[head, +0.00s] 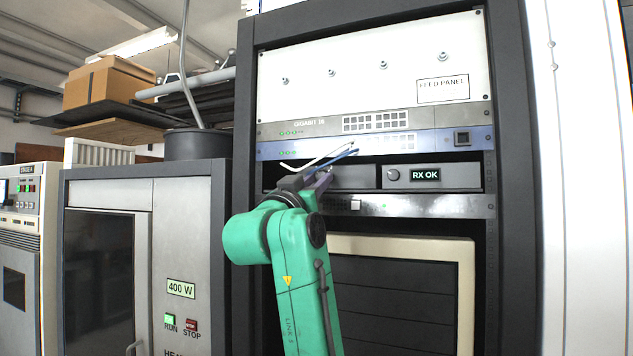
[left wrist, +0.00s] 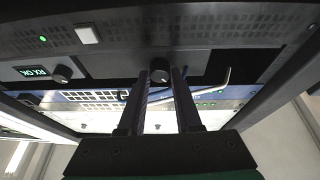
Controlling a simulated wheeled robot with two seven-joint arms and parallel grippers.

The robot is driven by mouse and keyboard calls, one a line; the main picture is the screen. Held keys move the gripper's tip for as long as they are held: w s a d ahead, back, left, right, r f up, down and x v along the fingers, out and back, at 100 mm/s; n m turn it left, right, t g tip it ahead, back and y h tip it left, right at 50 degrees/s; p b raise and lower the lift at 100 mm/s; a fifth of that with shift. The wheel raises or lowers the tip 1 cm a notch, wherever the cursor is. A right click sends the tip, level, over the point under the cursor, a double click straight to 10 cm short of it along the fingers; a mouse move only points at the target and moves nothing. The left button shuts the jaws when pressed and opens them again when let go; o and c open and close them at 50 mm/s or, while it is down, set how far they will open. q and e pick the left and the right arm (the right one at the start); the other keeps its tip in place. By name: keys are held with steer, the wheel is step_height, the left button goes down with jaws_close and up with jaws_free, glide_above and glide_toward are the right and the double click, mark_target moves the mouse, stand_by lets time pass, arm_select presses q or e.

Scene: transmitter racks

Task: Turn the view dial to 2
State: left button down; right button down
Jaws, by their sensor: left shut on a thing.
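A dark round dial (left wrist: 160,66) shows between my left fingertips in the left wrist view. I take it to be the view dial, but its label, numbers and pointer cannot be read. My left gripper (head: 319,181) reaches up to the panel left of the RX OK display and hides this dial in the head view. In the left wrist view my left gripper (left wrist: 161,76) is shut on the dial, one finger on each side. My right gripper is not in view.
Another knob (head: 393,174) sits beside the RX OK display (head: 425,175). White and blue cables (head: 333,158) hang close above my left gripper. A shelf panel (head: 440,206) with a pale square button lies just below.

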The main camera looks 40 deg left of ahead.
arm_select(q)
steer(key=shift+a+m+h, duration=0.1)
steer(key=shift+m+h, duration=0.3)
steer(key=shift+m, duration=0.1)
steer(key=m+h+b, duration=0.1)
steer(key=m, duration=0.2)
steer(key=m+h, duration=0.2)
steer(key=m, duration=0.1)
steer(key=shift+s+a+b, duration=0.1)
steer(key=shift+a+b, duration=0.1)
steer(key=shift+b, duration=0.15)
steer(key=m, duration=0.1)
steer(key=m+h, duration=0.1)
steer(key=m, duration=0.2)
steer(key=shift+a+r+h+p, duration=0.1)
steer(key=shift+r+h+p, duration=0.15)
steer(key=shift+h+p, duration=0.05)
steer(key=m, duration=0.2)
steer(key=m+g+h+p, duration=0.1)
steer(key=m, duration=0.1)
steer(key=shift+a+r+g+h, duration=0.1)
steer(key=shift+g+h, duration=0.2)
steer(key=m, duration=0.2)
steer(key=m+g, duration=0.1)
steer(key=m, duration=0.1)
steer(key=shift+r+m+g+h, duration=0.1)
steer(key=shift+m+g+h, duration=0.2)
steer(key=shift+m, duration=0.3)
steer(key=c, duration=0.6)
jaws_free()
